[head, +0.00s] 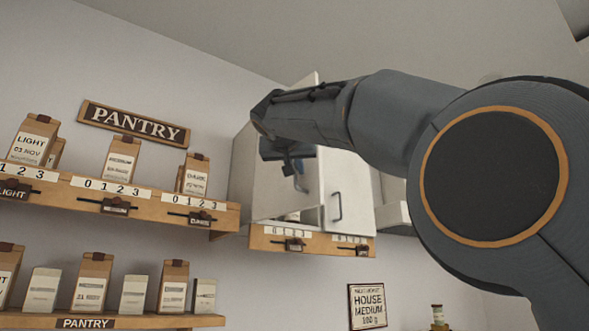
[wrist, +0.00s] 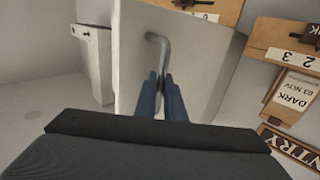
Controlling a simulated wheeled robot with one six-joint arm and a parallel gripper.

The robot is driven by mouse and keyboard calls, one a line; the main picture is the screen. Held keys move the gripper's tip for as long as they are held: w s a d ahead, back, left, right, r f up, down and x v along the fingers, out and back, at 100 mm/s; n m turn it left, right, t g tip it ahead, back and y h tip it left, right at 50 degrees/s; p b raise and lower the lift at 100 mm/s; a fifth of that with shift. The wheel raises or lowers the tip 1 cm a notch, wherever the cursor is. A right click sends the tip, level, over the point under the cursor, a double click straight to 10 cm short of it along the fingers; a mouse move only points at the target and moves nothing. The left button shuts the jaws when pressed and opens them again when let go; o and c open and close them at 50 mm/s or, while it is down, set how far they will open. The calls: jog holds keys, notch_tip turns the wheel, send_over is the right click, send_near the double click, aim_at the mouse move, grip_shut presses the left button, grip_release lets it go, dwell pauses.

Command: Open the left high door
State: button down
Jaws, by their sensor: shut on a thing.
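A white wall cabinet (head: 240,185) hangs high on the back wall. Its left high door (head: 309,183) is a plain white panel that appears to stand ajar, with a gap showing along its lower edge. In the wrist view the same door (wrist: 195,75) fills the middle, with a grey bent bar handle (wrist: 157,42) on it. My gripper (wrist: 160,85) is shut on this handle with its blue fingers. In the head view my gripper (head: 298,180) is in front of the door, and my arm hides the door's upper part.
The right door (head: 350,190) has its own handle (head: 337,207) and looks closed. A wooden rail (head: 268,243) runs under the cabinet. Shelves with paper bags (head: 120,160) and a PANTRY sign (head: 133,124) are on the left.

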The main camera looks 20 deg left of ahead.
jog(key=shift+f, duration=0.1)
jog(key=c, duration=1.8)
grip_release()
jog(key=shift+c, duration=0.2)
jog(key=s+b, duration=0.3)
jog(key=s, duration=0.4)
jog(key=shift+s+d, duration=0.35)
jog(key=shift+d, duration=0.05)
